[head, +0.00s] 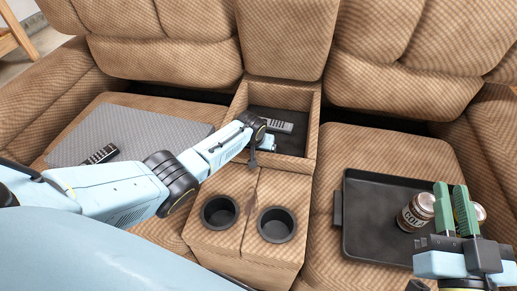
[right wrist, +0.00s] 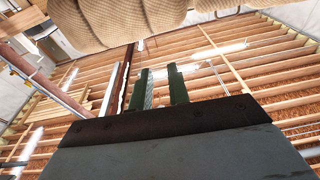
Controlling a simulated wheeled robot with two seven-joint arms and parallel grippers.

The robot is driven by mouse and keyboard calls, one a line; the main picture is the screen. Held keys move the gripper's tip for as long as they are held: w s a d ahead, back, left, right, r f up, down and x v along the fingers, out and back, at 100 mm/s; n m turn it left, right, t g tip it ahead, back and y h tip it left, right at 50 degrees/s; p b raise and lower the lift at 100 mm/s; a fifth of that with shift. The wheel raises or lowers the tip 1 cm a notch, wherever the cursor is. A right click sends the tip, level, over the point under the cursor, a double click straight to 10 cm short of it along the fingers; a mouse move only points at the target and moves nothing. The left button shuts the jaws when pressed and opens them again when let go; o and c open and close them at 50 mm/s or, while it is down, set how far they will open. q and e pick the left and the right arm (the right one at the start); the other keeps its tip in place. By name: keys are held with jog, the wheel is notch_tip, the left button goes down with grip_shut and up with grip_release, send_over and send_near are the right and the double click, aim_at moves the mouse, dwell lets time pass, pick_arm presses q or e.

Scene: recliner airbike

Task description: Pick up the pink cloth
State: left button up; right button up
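No pink cloth shows in either view. A flat grey patterned sheet (head: 128,132) lies on the left seat; I cannot tell whether it is cloth. My left arm reaches across from the left, and its dark gripper (head: 254,158) is at the left wall of the console's open compartment. Its fingers are too small and hidden to read. My right gripper (head: 451,185) is at the lower right in front of the tray, with its green fingers pointing up. The fingers stand apart with an empty gap, also in the right wrist view (right wrist: 159,68).
A black tray (head: 365,215) on the right seat holds a can (head: 416,212) and another partly hidden can (head: 479,212). A light remote (head: 279,126) lies in the compartment. A dark remote (head: 101,154) lies on the grey sheet. Two empty cup holders (head: 220,211) (head: 277,225) are in front.

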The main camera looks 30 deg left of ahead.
pick_arm(q)
jog(key=shift+r, duration=0.35)
notch_tip(320, 180, up, 2)
jog(key=shift+r+p, duration=0.1)
jog(key=shift+p, duration=0.85)
notch_tip(320, 180, up, 2)
jog(key=shift+r+p, duration=0.1)
jog(key=shift+p, duration=0.7)
notch_tip(320, 180, up, 5)
jog(key=p, duration=0.2)
jog(key=shift+p, duration=0.4)
pick_arm(e)
jog(key=s+d+f+g+h, duration=0.2)
jog(key=s+d+f+g, duration=0.2)
jog(key=s+f+g, duration=0.2)
jog(key=s+d+f+m+g+h, duration=0.1)
jog(key=s+d+f+g+h, duration=0.2)
jog(key=s+f+g, duration=0.4)
notch_tip(320, 180, down, 6)
jog(key=d+g, duration=0.1)
jog(key=g, duration=0.1)
jog(key=shift+g, duration=0.4)
jog(key=shift+s+r, duration=0.1)
